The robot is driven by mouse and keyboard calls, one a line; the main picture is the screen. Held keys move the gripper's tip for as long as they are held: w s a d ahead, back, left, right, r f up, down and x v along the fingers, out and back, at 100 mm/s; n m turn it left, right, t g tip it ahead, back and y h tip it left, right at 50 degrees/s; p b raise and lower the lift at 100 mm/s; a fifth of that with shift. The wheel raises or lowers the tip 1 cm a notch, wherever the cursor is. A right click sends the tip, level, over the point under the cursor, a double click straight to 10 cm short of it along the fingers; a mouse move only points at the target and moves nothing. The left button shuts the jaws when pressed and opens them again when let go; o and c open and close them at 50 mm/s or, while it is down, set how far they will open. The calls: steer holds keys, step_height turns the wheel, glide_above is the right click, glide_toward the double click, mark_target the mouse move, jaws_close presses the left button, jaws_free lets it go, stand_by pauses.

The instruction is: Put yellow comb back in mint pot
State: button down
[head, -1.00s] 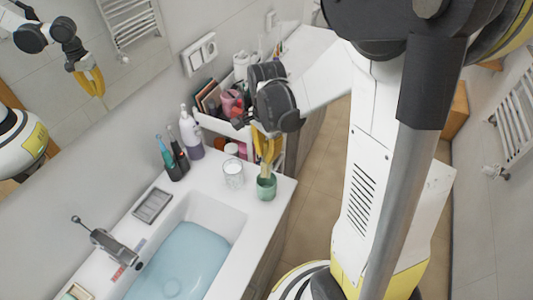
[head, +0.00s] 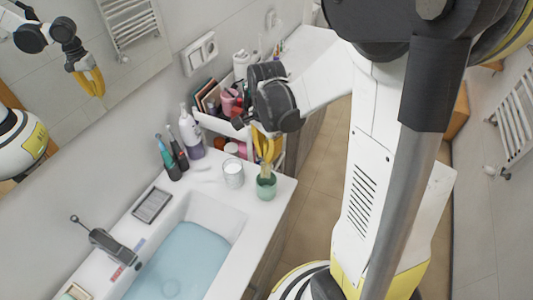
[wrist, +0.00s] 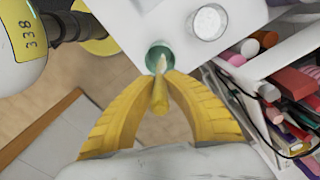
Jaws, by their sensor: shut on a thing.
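My gripper (wrist: 160,80) has two yellow ribbed fingers closed on the yellow comb (wrist: 159,95), which it holds between the fingertips. The mint pot (wrist: 160,55) is a small green cup near the counter's corner. In the wrist view the comb's far end lies over the pot's mouth. In the head view my gripper (head: 267,148) is above the mint pot (head: 266,187), and a pale part of the comb (head: 265,171) reaches down to the rim. How deep its end sits inside cannot be told.
A clear glass (head: 233,174) stands left of the pot. A white cart (head: 215,124) with cosmetics is behind it. Toothbrushes (head: 170,160) and a white pump bottle (head: 190,133) stand along the wall. The basin (head: 185,260) is in front; the counter (head: 283,186) ends close right of the pot.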

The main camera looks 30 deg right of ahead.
mark_target(266, 142)
steer(key=shift+f+b, duration=1.4)
steer(key=shift+f, duration=0.2)
stand_by(0.3)
steer(key=shift+f+b, duration=0.3)
steer(key=shift+f, duration=0.05)
steer(key=shift+f+b, duration=0.7)
steer(key=shift+f, duration=0.05)
steer(key=c, duration=0.9)
jaws_free()
steer(key=shift+r+p, duration=3.75)
steer(key=shift+r, duration=1.35)
